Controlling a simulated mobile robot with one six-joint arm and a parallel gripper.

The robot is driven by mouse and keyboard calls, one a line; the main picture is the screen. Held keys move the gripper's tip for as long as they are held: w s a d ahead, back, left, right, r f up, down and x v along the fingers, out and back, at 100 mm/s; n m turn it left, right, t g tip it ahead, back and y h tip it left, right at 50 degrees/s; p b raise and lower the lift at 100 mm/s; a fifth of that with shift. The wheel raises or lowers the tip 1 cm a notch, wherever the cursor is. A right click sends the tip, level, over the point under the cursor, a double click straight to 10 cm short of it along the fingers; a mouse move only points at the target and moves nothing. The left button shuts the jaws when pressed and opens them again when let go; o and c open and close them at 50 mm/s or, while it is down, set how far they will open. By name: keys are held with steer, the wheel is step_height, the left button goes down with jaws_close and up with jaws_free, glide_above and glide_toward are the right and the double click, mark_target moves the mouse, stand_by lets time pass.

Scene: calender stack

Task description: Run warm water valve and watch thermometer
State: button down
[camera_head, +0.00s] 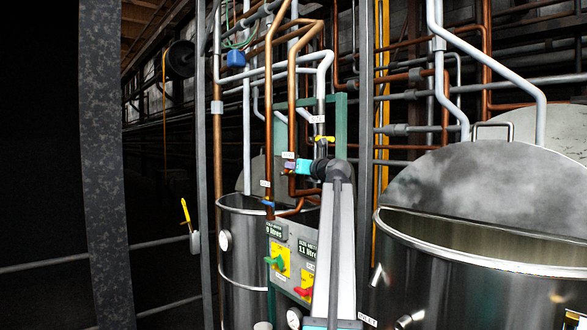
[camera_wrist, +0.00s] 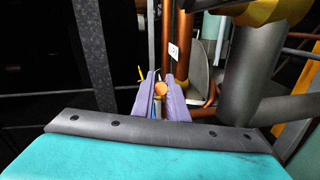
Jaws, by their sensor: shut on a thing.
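My gripper (camera_head: 288,168) reaches left to the copper pipes in the head view, beside small white labels (camera_head: 288,155). In the wrist view its purple fingers (camera_wrist: 160,90) are shut on a small rounded orange-brown part (camera_wrist: 161,88). I cannot tell whether that part is the warm water valve's handle. A yellow valve handle (camera_head: 324,139) sits just above my arm, and a blue handle (camera_head: 268,204) lies below on the pipework. A round white dial (camera_head: 225,241), possibly the thermometer, is on the left steel tank (camera_head: 243,260); its reading is too small to tell. Another dial (camera_head: 294,318) is partly cut off below.
A panel (camera_head: 292,245) with litre displays, a green handle (camera_head: 275,262) and a red handle (camera_head: 303,292) stands below my arm. A large steel vat (camera_head: 470,290) fills the right. Grey posts (camera_head: 105,160) and a yellow lever (camera_head: 186,212) are at left. Pipes crowd the space above.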

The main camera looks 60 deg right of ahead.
steer(key=shift+r, duration=0.1)
steer(key=c, duration=1.7)
jaws_free()
steer(key=shift+c, duration=0.2)
steer(key=shift+s, duration=0.1)
steer(key=shift+s+a+f+b, duration=0.2)
steer(key=shift+s+a+b, duration=0.1)
steer(key=shift+s+b, duration=0.1)
steer(key=b+v, duration=0.4)
steer(key=v, duration=0.8)
steer(key=shift+s+b, duration=0.3)
steer(key=shift+s, duration=0.05)
steer(key=shift+a+r, duration=0.1)
